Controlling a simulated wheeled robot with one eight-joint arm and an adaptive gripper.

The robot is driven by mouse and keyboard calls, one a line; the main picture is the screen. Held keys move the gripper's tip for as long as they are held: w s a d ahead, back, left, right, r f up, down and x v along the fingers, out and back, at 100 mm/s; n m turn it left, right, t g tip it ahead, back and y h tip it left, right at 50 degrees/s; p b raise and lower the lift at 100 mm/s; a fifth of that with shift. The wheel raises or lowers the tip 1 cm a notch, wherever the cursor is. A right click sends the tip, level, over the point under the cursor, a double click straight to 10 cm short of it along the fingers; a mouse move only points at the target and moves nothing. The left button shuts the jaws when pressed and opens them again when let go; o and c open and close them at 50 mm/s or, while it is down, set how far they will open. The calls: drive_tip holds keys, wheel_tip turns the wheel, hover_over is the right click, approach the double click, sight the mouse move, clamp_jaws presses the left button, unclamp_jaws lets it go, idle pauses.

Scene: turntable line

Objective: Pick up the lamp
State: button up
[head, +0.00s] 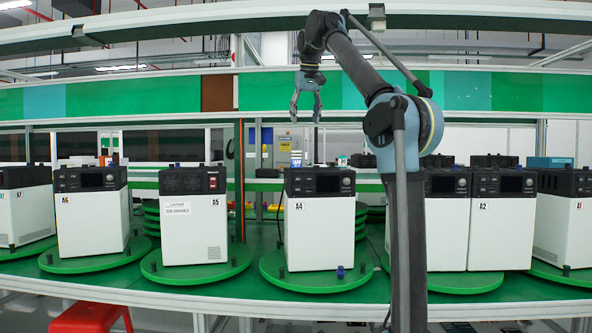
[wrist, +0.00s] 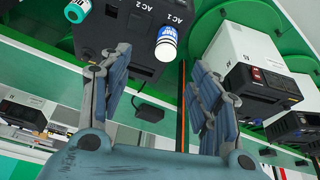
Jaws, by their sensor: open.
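The lamp is likely the small cylinder with a blue printed band and white cap (wrist: 165,43), on top of the dark-topped white unit A4. In the head view it (head: 296,158) shows at the unit's upper left edge. My gripper (head: 305,108) hangs above it, fingers pointing down, open and empty. In the wrist view my gripper's (wrist: 159,60) two fingers are spread, and the lamp appears between and beyond the fingertips, apart from them.
Unit A4 (head: 318,235) sits on a green turntable (head: 290,278). Unit A5 (head: 192,228) is to its left. A green overhead panel (head: 180,95) runs behind my arm. A red stool (head: 88,318) is below.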

sight(297, 155)
drive_tip(key=x, duration=0.5)
drive_tip(key=a+x, duration=0.1)
drive_tip(key=x, duration=0.4)
drive_tip(key=w+a+x, duration=0.1)
drive_tip(key=x, duration=0.5)
drive_tip(key=shift+r, duration=0.15)
drive_tip(key=shift+c, duration=0.2)
drive_tip(key=c, duration=1.2)
